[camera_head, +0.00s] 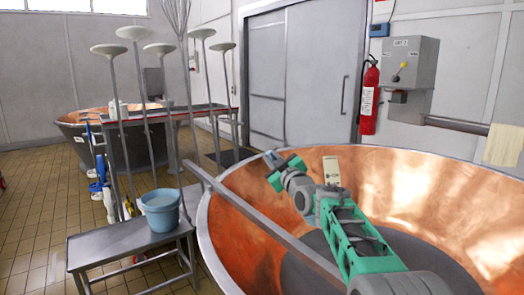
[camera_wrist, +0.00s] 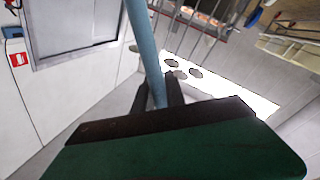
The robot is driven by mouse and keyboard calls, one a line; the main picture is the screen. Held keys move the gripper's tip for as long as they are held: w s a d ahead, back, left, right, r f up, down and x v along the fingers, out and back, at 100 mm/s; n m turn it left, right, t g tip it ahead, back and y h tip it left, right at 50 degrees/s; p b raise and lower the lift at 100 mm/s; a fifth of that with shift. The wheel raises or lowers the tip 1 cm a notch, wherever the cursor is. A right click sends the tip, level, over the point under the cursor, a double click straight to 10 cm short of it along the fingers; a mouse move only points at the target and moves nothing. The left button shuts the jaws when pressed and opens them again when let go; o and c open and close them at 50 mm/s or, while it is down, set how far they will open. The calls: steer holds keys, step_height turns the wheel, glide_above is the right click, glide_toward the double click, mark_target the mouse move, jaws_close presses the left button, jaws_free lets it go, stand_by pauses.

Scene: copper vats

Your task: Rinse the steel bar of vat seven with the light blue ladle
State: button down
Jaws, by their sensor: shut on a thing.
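My gripper (camera_head: 272,163) is over the near copper vat (camera_head: 385,165), close to its far left rim. In the wrist view my gripper (camera_wrist: 161,95) is shut on the light blue ladle, whose handle (camera_wrist: 146,45) runs up out of the picture. The ladle's bowl cannot be made out; only a small light blue bit shows at the gripper in the head view. The steel bar (camera_head: 255,217) lies slanting across the vat's left side, in front of and below my gripper. A small pale plate (camera_head: 331,170) stands at the vat's far rim; its marking is unreadable.
A light blue bucket (camera_head: 160,210) stands on a low steel bench (camera_head: 120,245) left of the vat. Tall stands with pale discs (camera_head: 109,50) rise behind it. Another copper vat (camera_head: 70,118) is farther back. A fire extinguisher (camera_head: 369,98) and control box (camera_head: 410,62) are on the wall.

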steer(key=w+d+r+m+p, duration=0.2)
steer(key=d+r+m+p, duration=0.1)
steer(key=p, duration=0.8)
steer(key=w+d+r+m+h+p, duration=0.1)
steer(key=d+r+m+p, duration=0.3)
steer(key=r+p, duration=0.4)
steer(key=w+d+p, duration=0.1)
steer(key=p, duration=0.2)
steer(key=shift+w+d+r+g, duration=0.2)
steer(key=shift+w+d+g, duration=0.2)
